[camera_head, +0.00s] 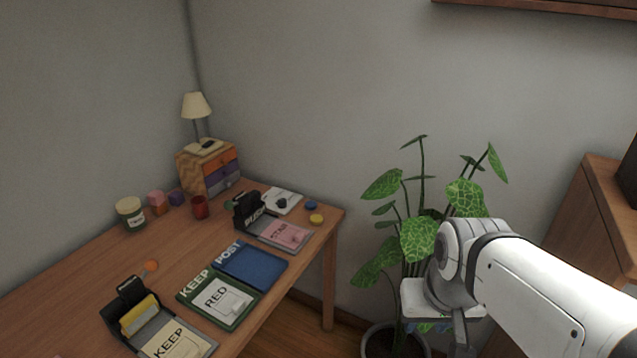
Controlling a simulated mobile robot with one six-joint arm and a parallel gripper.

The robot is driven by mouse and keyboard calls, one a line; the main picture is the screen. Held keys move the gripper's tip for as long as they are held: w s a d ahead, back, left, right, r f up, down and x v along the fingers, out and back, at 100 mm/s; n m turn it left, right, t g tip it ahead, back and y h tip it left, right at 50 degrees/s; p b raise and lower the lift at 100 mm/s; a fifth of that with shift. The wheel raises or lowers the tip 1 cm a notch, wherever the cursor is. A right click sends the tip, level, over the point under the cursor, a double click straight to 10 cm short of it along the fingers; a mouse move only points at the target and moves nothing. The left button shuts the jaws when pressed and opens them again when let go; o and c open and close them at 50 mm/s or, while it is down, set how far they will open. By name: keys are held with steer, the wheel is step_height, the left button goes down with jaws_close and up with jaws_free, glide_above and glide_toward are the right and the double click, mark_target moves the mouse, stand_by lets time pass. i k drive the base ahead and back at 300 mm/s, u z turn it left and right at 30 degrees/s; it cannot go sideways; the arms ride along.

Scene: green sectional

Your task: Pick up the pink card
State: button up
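The pink card (285,234) lies flat on the right part of a grey tray, in front of a black holder (249,212), near the right end of the wooden desk (95,262). The card bears dark print that looks like "STAR". My white and grey arm comes in from the lower right, and its end with my gripper (455,322) is over the plant, right of the desk and well apart from the card. The fingers do not show clearly, so I cannot tell whether they are open.
A blue "POST" folder (250,265), a green "KEEP" tray (218,299) and a second black holder with yellow cards (139,314) lie along the desk front. A red cup (200,207) and drawer box (210,170) stand behind. A potted plant (385,267) stands right of the desk.

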mark_target(285, 234)
steer(key=z, duration=0.05)
steer(key=i, duration=1.1)
steer(key=u, duration=0.5)
